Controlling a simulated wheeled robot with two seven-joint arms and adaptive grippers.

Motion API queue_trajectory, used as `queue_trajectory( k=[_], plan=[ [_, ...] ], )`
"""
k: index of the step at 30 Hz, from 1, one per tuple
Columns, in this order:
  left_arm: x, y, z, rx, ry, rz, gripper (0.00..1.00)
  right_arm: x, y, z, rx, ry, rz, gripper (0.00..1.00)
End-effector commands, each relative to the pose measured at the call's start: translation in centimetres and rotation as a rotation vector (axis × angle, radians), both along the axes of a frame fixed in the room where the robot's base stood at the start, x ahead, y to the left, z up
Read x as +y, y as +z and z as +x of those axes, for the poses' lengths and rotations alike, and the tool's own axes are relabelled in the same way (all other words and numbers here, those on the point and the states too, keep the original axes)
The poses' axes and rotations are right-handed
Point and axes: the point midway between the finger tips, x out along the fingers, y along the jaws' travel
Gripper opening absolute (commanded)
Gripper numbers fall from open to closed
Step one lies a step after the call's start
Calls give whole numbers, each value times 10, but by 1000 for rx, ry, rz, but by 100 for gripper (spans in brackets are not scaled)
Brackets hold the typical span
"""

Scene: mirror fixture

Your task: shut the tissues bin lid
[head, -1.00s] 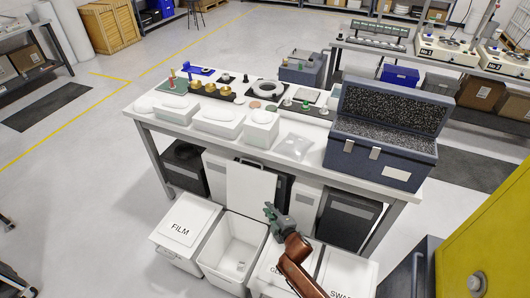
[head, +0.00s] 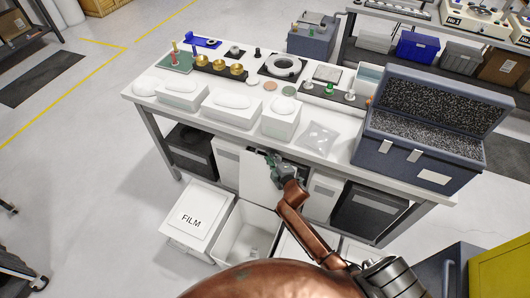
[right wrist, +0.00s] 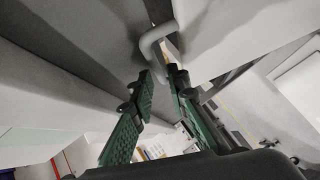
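A white bin (head: 246,232) stands open on the floor in front of the bench, between the FILM bin and another bin. Its plain white lid (head: 255,178) stands upright at the back; no label shows on it, so I cannot read that it is the tissues bin. My right gripper (head: 274,162) is at the lid's upper right edge. In the right wrist view my right gripper (right wrist: 160,76) has its green fingers apart, with a grey curved bar (right wrist: 154,42) just beyond the tips. I cannot tell whether they touch. My left gripper is out of view.
The closed FILM bin (head: 192,217) is to the left. The white bench (head: 228,136) overhangs the lid area, with tissue boxes and a dark foam-lined case (head: 408,158) on top. A yellow cabinet (head: 505,270) is at lower right. Floor at left is free.

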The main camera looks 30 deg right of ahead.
Motion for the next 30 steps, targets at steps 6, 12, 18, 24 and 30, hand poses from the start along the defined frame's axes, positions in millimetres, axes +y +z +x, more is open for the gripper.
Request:
queue_trajectory(
  k=[6, 12, 18, 24, 30],
  plan=[
    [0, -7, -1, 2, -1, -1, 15, -8, -9, 25, 0, -10, 1, 15],
    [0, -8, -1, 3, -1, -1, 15, -8, -11, 33, 0, -10, 1, 15],
    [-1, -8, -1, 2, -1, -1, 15, -7, -11, 34, -1, -8, 1, 15],
    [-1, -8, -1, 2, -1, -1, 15, -6, -11, 34, -1, -7, 1, 2],
    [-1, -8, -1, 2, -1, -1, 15, -6, -11, 34, 0, -7, 1, 0]
  ],
)
